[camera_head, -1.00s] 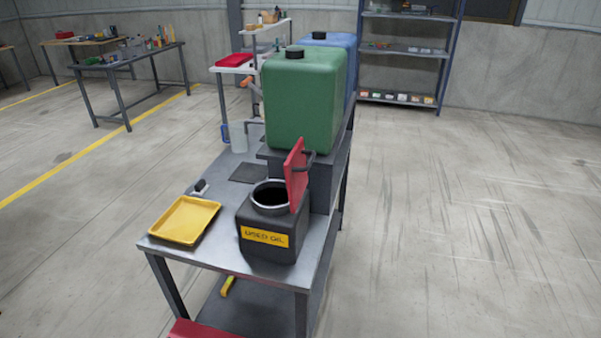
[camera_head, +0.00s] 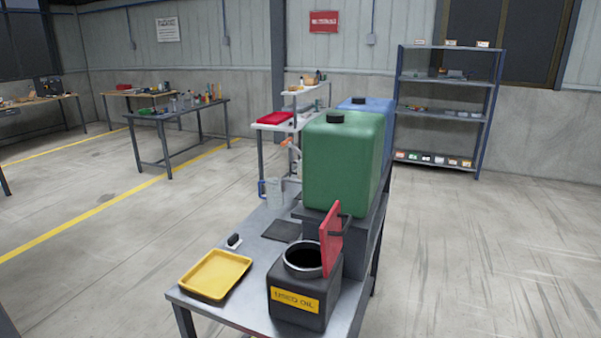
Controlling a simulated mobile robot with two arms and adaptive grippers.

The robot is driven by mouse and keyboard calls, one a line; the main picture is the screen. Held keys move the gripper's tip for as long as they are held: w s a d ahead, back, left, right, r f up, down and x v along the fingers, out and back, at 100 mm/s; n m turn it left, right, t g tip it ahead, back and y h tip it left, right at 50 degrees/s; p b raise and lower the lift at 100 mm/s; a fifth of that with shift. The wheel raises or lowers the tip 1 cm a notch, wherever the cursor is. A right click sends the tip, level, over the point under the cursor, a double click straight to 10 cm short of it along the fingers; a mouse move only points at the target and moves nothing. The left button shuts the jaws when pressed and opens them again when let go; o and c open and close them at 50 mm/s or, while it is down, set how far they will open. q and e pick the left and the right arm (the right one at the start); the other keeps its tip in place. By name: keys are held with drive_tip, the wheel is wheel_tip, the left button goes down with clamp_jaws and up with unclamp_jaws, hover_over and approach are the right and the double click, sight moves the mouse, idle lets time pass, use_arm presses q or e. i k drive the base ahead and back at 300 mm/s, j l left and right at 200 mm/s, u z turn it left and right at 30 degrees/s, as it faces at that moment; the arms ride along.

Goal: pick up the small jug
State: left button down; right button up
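A pale, translucent jug (camera_head: 275,194) stands toward the far end of the grey metal bench (camera_head: 243,310), left of the large green tank (camera_head: 343,165). A blue part, which looks like a handle, shows on its left side. It is small in the head view, and I cannot tell whether a second vessel stands just behind it. Neither of my grippers is in view.
A black "USED OIL" container (camera_head: 305,290) with a raised red lid (camera_head: 331,235) stands at the bench's near end. A yellow tray (camera_head: 216,274) lies to its left, and a dark mat (camera_head: 282,231) beyond. A blue tank (camera_head: 362,103) stands behind the green one. Floor at right is clear.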

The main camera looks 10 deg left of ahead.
sight(298, 170)
drive_tip(key=u, duration=0.25)
drive_tip(key=j+u, duration=0.75)
drive_tip(key=u, duration=0.15)
drive_tip(key=i+j+u, duration=0.1)
drive_tip(key=j+u, duration=0.35)
drive_tip(key=i+j+u, duration=0.15)
drive_tip(key=i+j, duration=0.3)
drive_tip(key=i+j+u, duration=0.15)
drive_tip(key=i+j, duration=0.2)
drive_tip(key=i, duration=0.2)
drive_tip(key=i+j+u, duration=0.15)
drive_tip(key=i+j, duration=0.2)
drive_tip(key=i, duration=0.15)
drive_tip(key=i+l+z, duration=0.25)
drive_tip(key=i+z, duration=0.15)
drive_tip(key=i+l+z, duration=0.1)
drive_tip(key=i+z, duration=0.75)
drive_tip(key=i+j+z, duration=0.3)
drive_tip(key=i+z, duration=0.15)
